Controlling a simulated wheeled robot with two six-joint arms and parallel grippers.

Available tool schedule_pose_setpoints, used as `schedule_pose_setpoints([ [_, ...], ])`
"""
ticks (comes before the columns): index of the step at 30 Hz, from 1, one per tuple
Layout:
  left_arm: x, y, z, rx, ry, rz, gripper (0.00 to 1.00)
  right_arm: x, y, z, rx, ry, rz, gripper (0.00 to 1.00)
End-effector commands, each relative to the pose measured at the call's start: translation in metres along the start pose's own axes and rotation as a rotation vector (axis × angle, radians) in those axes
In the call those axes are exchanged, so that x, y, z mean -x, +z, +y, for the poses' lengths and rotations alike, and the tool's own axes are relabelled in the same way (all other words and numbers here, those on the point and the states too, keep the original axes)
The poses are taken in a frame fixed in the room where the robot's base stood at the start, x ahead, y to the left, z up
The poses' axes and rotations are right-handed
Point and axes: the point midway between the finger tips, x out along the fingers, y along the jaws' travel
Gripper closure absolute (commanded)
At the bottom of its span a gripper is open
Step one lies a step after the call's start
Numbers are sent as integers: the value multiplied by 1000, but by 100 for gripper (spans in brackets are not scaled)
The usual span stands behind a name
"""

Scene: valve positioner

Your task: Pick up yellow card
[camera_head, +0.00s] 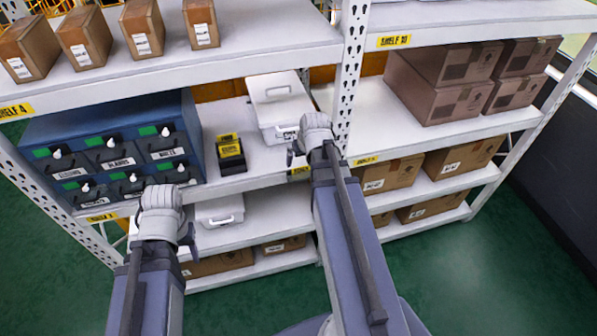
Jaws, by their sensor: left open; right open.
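A small black holder (233,168) stands on the middle shelf, right of the blue drawer cabinet. A yellow card (230,150) with dark print shows at its top front; whether it is one card or several is too small to tell. My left gripper (190,236) is open, below and left of the holder and in front of the shelf edge. My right gripper (292,152) is open, to the right of the holder and in front of the white case. Neither gripper touches the card. The fingers are small and partly hidden by my wrists.
The blue drawer cabinet (120,125) fills the shelf left of the holder. A white case (280,105) lies to its right. A perforated upright (350,70) stands behind my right arm. Brown boxes (440,80) fill the right shelves. The green floor (480,270) is clear in front.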

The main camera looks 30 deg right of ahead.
Motion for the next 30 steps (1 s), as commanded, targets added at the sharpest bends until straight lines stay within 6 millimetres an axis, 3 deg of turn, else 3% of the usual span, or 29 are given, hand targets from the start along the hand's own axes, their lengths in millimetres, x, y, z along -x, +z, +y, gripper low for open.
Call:
schedule_pose_setpoints([
  [5,-20,-1,2,1,0,0,50,-21,1,0,1,0,-1,0],
  [14,-25,-2,2,1,0,0,50,-28,-1,0,1,0,-1,0],
  [24,-63,-4,6,1,0,0,50,-70,-4,4,1,0,-1,0],
  [30,-65,-4,6,1,0,0,50,-73,-5,4,1,0,-1,0],
])
